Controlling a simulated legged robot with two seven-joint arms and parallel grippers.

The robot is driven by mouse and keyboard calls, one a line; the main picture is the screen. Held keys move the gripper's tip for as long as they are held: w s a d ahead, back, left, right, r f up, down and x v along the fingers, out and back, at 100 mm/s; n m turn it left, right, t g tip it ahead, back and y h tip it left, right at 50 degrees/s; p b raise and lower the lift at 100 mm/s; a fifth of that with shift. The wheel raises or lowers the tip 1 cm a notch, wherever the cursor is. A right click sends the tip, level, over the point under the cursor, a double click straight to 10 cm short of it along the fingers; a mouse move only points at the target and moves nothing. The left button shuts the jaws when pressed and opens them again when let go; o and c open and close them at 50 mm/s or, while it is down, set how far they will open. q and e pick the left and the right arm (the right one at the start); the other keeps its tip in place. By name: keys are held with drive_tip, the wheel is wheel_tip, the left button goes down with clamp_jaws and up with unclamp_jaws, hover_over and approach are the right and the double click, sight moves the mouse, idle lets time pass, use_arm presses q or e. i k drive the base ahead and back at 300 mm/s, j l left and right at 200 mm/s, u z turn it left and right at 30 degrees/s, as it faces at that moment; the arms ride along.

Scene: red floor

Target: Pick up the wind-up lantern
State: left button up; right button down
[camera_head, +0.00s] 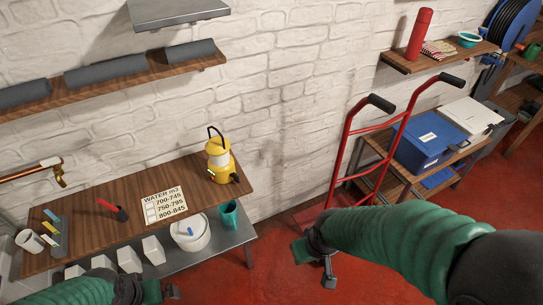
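The wind-up lantern (218,161) is yellow with a pale middle band and a dark handle on top. It stands upright near the right end of the wooden worktop, close to the brick wall. My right gripper (314,266) is in front of the worktop's right side, below and to the right of the lantern and apart from it. Its two fingers are spread with nothing visible between them. My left gripper (163,292) is at the bottom edge, well below the lantern; its fingers are too cut off and small to judge.
The wooden worktop (110,197) holds a paper sign (165,204), a red-handled tool (111,208) and a white mug (30,241). Below it, a metal shelf holds a white tub (190,233) and a teal cup (229,213). A red hand truck (343,150) stands to the right.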

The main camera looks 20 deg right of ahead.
sight(221, 164)
drive_tip(key=i+j+z, duration=0.1)
drive_tip(key=i+z, duration=0.15)
drive_tip(key=z, duration=0.2)
drive_tip(key=i+j+z, duration=0.2)
drive_tip(key=z, duration=0.25)
drive_tip(key=i+j+z, duration=0.25)
drive_tip(key=z, duration=0.2)
